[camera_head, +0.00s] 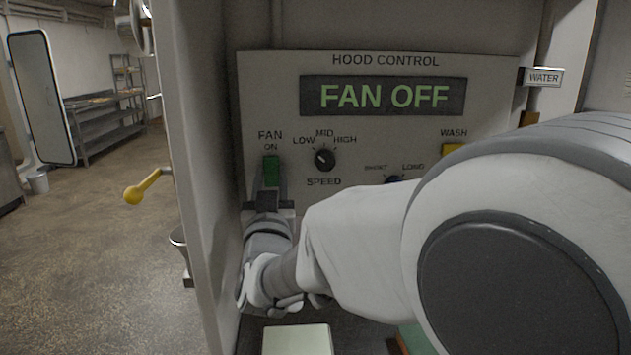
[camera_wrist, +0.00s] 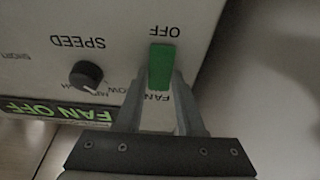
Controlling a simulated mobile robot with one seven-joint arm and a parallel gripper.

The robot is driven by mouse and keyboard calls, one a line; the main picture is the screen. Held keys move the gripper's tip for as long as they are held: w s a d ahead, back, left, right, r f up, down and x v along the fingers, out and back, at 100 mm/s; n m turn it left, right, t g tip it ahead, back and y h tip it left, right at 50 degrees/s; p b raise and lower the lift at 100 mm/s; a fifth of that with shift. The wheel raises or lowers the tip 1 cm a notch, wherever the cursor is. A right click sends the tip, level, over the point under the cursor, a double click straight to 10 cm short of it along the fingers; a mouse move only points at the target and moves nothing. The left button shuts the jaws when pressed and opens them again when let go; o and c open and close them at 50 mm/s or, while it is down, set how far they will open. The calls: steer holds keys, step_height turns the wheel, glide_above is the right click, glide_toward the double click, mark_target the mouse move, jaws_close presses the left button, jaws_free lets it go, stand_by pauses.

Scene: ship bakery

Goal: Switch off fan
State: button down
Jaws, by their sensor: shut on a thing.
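The hood control panel (camera_head: 430,115) faces me, and its display (camera_head: 384,96) reads FAN OFF in green. The green fan switch (camera_head: 271,171) is below the labels FAN and ON at the panel's left. In the wrist view, which is upside down, the green switch (camera_wrist: 161,67) sits beside the OFF label, with the FAN label at its other end. My gripper (camera_wrist: 163,82) has its two fingers on either side of the switch, shut on it. In the head view my gripper (camera_head: 269,197) reaches up to the switch's lower end, and my wrist hides what lies below.
The speed knob (camera_head: 324,159) is just right of the switch. The yellow wash button (camera_head: 453,150) is farther right, partly behind my arm. A grey wall edge (camera_head: 190,150) stands close on the left, with a yellow-knobbed lever (camera_head: 140,190) beyond. Open floor lies farther left.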

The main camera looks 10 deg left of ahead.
steer(key=shift+r, duration=0.1)
steer(key=c, duration=0.5)
jaws_free()
steer(key=shift+s+f, duration=0.25)
steer(key=shift+s, duration=0.05)
steer(key=b+v, duration=0.7)
steer(key=v, duration=0.9)
steer(key=shift+s+d, duration=0.1)
steer(key=shift+s, duration=0.3)
